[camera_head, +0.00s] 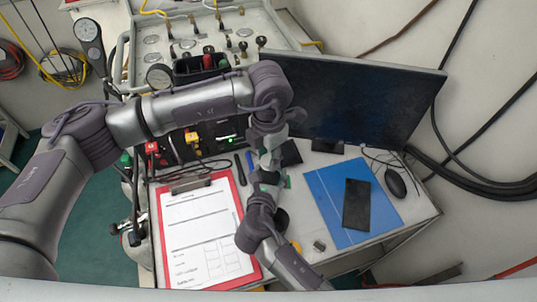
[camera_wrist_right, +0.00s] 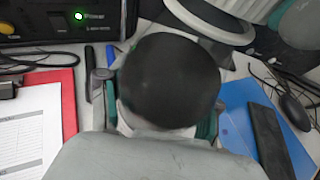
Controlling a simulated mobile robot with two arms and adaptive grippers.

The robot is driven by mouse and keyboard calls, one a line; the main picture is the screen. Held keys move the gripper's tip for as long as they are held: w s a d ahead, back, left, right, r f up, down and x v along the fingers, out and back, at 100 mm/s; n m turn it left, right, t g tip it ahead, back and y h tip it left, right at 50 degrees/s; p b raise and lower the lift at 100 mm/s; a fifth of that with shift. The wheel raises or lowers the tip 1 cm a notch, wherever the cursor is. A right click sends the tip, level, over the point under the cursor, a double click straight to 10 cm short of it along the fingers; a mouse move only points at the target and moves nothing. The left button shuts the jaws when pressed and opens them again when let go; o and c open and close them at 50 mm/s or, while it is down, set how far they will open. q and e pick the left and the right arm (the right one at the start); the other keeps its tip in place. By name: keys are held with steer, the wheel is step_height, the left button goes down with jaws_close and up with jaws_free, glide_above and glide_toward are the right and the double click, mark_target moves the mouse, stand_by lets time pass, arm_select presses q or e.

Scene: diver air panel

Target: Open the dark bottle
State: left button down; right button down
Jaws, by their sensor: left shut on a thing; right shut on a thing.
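My left gripper (camera_head: 268,150) comes down from above over the middle of the desk. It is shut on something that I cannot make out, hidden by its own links. My right gripper (camera_head: 270,182) comes up from the bottom, close below the left one, with green pads at its fingers. In the right wrist view, a large dark rounded thing, seemingly the dark bottle (camera_wrist_right: 168,78), sits between the fingers of the right gripper, which is shut on it. A pale band shows beneath the dark part. I cannot tell whether a cap is on it.
A clipboard (camera_head: 165,235) on a red board lies left of the grippers. A blue folder (camera_head: 324,203) with a black phone-like slab (camera_head: 357,204) lies to the right, near a mouse (camera_head: 396,183). A large monitor (camera_head: 350,100) stands behind. A gauge panel (camera_head: 165,35) is at back left.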

arm_select(q)
steer(key=n, duration=0.9)
steer(key=shift+n, duration=0.4)
steer(key=n, duration=0.4)
steer(key=shift+n, duration=0.3)
steer(key=n, duration=0.3)
steer(key=shift+r, duration=0.1)
steer(key=shift+r, duration=1.05)
